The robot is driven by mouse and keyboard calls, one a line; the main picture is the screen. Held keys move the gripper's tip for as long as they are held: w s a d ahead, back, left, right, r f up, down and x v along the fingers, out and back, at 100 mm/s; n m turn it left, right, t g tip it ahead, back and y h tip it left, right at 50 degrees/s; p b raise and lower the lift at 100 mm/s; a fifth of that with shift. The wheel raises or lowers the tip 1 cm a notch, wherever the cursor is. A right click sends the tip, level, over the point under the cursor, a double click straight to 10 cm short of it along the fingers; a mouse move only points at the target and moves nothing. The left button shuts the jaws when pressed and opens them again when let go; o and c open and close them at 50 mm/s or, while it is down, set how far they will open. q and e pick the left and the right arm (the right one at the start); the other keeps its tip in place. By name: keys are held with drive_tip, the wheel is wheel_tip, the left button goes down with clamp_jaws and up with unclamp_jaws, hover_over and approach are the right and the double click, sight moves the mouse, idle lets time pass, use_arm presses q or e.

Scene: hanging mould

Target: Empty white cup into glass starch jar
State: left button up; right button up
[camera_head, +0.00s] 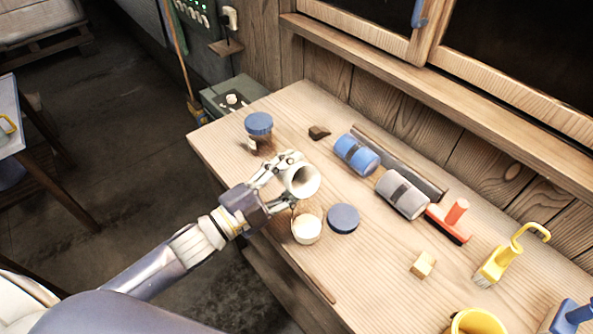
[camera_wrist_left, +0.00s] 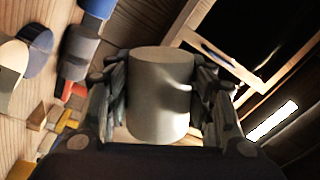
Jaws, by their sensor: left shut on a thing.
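My left gripper (camera_head: 290,174) is shut on the white cup (camera_head: 313,188), above the workbench. In the left wrist view the cup (camera_wrist_left: 160,95) sits between both fingers of the left gripper (camera_wrist_left: 160,90). A round jar with a white top surface (camera_head: 306,230), likely the starch jar, stands open on the bench just below the cup in the picture. A dark blue lid (camera_head: 343,218) lies beside it. My right gripper is not in view.
A blue-lidded jar with brown contents (camera_head: 259,128) stands behind the gripper. Bare bench lies between.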

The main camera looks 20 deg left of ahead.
use_arm(q)
drive_tip(key=shift+w+a+f+n, duration=0.1)
drive_tip(key=shift+f+n, duration=0.15)
drive_tip(key=shift+n, duration=0.55)
drive_tip(key=shift+w+a+r+n+p, duration=0.15)
drive_tip(key=shift+n+p, duration=0.2)
drive_tip(key=shift+n, duration=0.2)
drive_tip(key=shift+w+a+r+n+p, duration=0.15)
drive_tip(key=shift+n+p, duration=0.15)
drive_tip(key=shift+n, duration=0.25)
drive_tip(key=n, duration=0.2)
drive_tip(key=y+p, duration=0.1)
drive_tip(key=shift+w+a+r+n, duration=0.25)
drive_tip(key=shift+a+n, duration=0.15)
drive_tip(key=n, duration=0.3)
drive_tip(key=shift+w+a+r+g+p, duration=0.15)
drive_tip(key=shift+w+a+g+p, duration=0.15)
drive_tip(key=shift+a+g+p, duration=0.1)
drive_tip(key=shift+w+a+r+n, duration=0.1)
drive_tip(key=shift+w+a+n, duration=0.1)
drive_tip(key=shift+n, duration=0.6)
drive_tip(key=shift+w+a+r+n, duration=0.1)
drive_tip(key=shift+w+a+n, duration=0.05)
drive_tip(key=shift+n, duration=0.65)
